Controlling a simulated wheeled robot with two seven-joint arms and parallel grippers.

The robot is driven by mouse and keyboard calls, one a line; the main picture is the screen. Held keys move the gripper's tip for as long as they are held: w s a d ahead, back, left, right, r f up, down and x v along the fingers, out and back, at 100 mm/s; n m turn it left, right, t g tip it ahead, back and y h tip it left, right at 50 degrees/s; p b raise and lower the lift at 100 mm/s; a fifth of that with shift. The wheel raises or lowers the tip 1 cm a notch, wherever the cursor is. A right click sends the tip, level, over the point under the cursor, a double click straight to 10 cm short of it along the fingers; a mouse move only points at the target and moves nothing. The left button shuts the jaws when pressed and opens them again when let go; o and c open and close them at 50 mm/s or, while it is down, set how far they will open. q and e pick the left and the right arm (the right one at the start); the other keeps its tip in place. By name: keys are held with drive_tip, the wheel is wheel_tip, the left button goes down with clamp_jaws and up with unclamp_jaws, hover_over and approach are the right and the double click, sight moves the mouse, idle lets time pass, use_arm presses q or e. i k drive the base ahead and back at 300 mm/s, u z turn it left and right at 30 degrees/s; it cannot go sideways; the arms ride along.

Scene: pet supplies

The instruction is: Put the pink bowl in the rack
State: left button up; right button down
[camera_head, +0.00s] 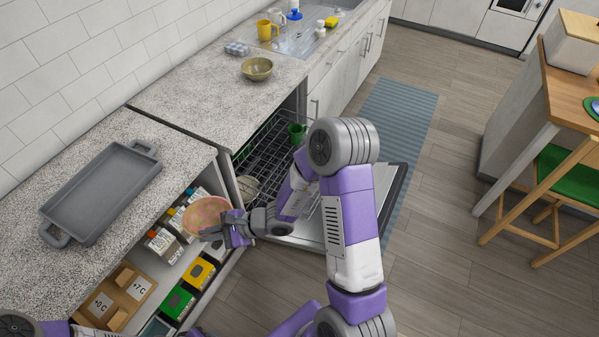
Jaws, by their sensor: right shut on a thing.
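The pink bowl (205,214) is held off the shelves, in front of the open lower cabinet. My right gripper (232,230) is shut on the right side of the bowl. The rack (270,140) is the wire dish rack of the open dishwasher, to the right of the bowl and partly hidden by my right arm. A green cup (296,133) and a pale dish (248,187) are in the rack. Only a small part of my left arm shows at the bottom left. Its gripper is out of view.
The open dishwasher door (395,185) reaches over the floor behind my right arm. A grey tray (100,190) and a tan bowl (257,68) stand on the counter. The open cabinet holds several boxes. Floor to the right is clear up to the wooden table.

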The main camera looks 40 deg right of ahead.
sight(287, 170)
drive_tip(key=k, duration=0.6)
drive_tip(key=z, duration=1.35)
drive_tip(key=i, duration=0.8)
drive_tip(key=u, duration=1.35)
